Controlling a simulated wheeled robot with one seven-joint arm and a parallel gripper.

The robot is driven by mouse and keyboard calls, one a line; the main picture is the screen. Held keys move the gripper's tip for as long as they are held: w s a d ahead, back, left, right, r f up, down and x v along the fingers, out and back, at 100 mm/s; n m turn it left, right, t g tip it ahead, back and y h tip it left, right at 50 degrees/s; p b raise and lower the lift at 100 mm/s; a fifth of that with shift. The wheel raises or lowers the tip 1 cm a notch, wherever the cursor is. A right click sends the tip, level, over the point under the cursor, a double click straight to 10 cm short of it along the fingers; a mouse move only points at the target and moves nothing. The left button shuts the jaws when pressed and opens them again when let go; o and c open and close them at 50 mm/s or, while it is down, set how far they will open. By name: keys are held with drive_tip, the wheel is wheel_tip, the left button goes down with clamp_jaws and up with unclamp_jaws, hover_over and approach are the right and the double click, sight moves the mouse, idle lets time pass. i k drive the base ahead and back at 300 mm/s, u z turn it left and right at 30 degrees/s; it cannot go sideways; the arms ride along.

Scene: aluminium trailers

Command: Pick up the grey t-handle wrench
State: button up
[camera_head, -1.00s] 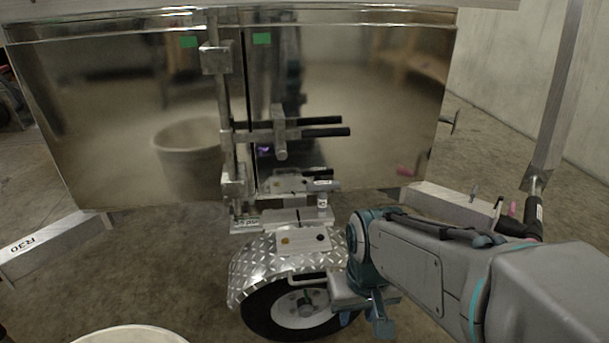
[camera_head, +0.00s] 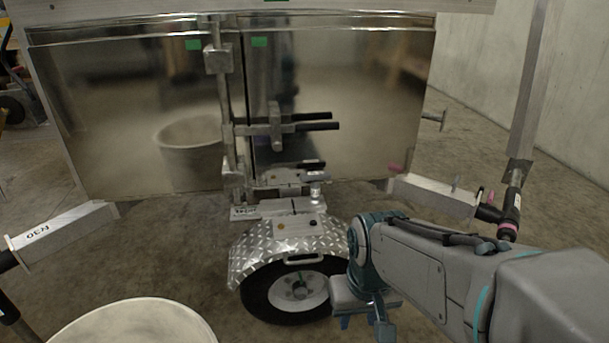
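A thin light-grey bar with bent ends (camera_head: 308,261) shows on the front of the diamond-plate fender, above the wheel. It could be the grey t-handle wrench, but it is too small to tell. My gripper (camera_head: 364,322) hangs low at the end of my arm, just right of the wheel and fender, apart from the bar in the picture. Its fingers are small and partly hidden by my wrist, so their opening is unclear. I see nothing held in it.
The diamond-plate fender (camera_head: 255,262) covers a wheel (camera_head: 297,292) before the shiny trailer doors (camera_head: 340,95). Black-gripped latch handles (camera_head: 318,126) stick out from the doors. A pale round container (camera_head: 135,325) stands at lower left. Metal beams (camera_head: 62,232) flank the trailer.

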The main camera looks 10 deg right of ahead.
sight(315, 176)
drive_tip(key=z, duration=0.15)
drive_tip(key=i, duration=1.05)
drive_tip(key=u, duration=0.7)
